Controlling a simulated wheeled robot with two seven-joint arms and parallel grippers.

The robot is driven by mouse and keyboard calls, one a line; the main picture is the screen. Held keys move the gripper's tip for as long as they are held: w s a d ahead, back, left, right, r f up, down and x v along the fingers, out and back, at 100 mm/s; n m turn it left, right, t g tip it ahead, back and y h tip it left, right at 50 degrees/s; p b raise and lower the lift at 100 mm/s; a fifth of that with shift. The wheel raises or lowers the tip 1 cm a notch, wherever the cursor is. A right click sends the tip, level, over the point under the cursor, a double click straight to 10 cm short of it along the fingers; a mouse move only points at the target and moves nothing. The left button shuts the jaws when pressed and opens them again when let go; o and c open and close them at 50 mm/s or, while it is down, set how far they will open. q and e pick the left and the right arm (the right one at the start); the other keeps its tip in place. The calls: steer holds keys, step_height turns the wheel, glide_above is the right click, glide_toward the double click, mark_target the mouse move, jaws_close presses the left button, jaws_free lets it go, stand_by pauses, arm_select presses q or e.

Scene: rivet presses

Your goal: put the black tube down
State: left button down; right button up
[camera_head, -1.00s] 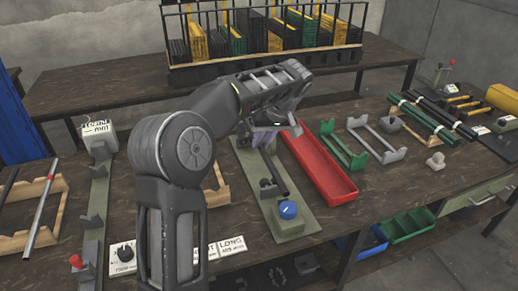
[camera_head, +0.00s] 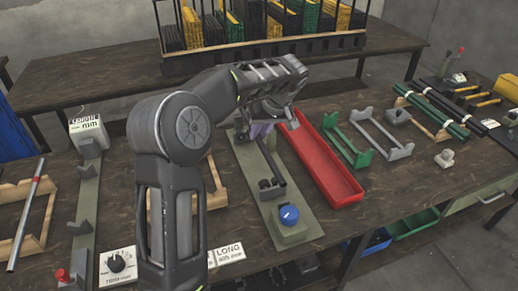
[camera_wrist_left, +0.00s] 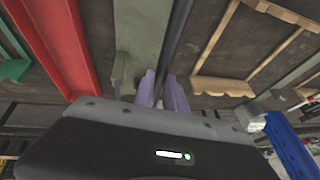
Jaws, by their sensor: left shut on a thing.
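My left gripper (camera_head: 261,130) is over the far end of a grey-green press plate (camera_head: 301,237). Its purple fingers are closed around the black tube (camera_head: 271,166), which runs from them toward the near end of the plate. In the left wrist view the tube (camera_wrist_left: 178,38) passes between the two purple fingers (camera_wrist_left: 164,92) and extends up and out of the picture, above the plate (camera_wrist_left: 137,28). My arm hides part of the grip, and I cannot tell whether the tube touches the plate's supports. My right gripper is not in view.
A blue knob (camera_head: 289,215) stands on the plate's near end. A red tray (camera_head: 328,172) lies close on the right, with green (camera_head: 354,153) and grey (camera_head: 385,146) racks beyond. A wooden rack (camera_head: 214,188) is to the left. A label reading LONG (camera_head: 229,251) lies in front.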

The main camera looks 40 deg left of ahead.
arm_select(q)
steer(key=shift+f, duration=0.6)
steer(key=shift+f, duration=2.3)
steer(key=shift+f+b, duration=0.2)
steer(key=shift+b, duration=0.1)
steer(key=c, duration=1.4)
jaws_free()
steer(key=shift+o, duration=0.2)
steer(key=shift+r+p, duration=0.15)
steer(key=shift+p, duration=0.45)
steer(key=b+v, duration=0.1)
steer(key=v, duration=0.6)
steer(key=shift+r, duration=0.3)
